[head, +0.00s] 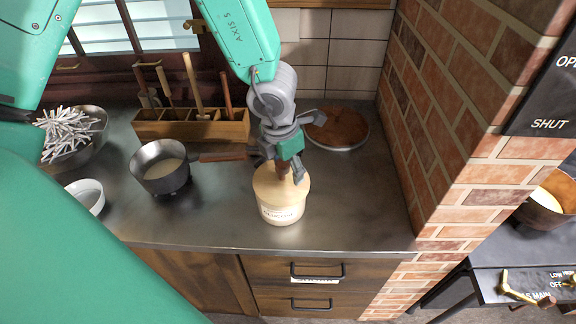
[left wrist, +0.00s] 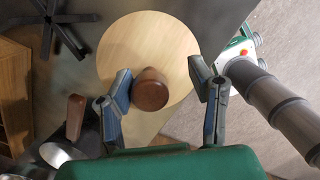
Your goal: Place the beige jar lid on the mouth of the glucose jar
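The beige jar lid (head: 268,184) is a round, wood-coloured disc with a brown knob (left wrist: 150,90). In the head view it lies flat over the mouth of the cream glucose jar (head: 282,213), which stands upright near the counter's front edge. My left gripper (head: 287,170) is right above the lid, pointing down. In the left wrist view its two fingers (left wrist: 164,90) stand apart on either side of the knob, with gaps showing, and the lid (left wrist: 165,45) hides the jar's mouth. My right gripper is not in view.
A dark saucepan (head: 157,181) with pale contents stands left of the jar, its handle toward my gripper. A wooden tool box (head: 190,130) and a round brown-topped dish (head: 337,128) stand behind. A brick pillar (head: 440,130) bounds the right. Counter right of the jar is clear.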

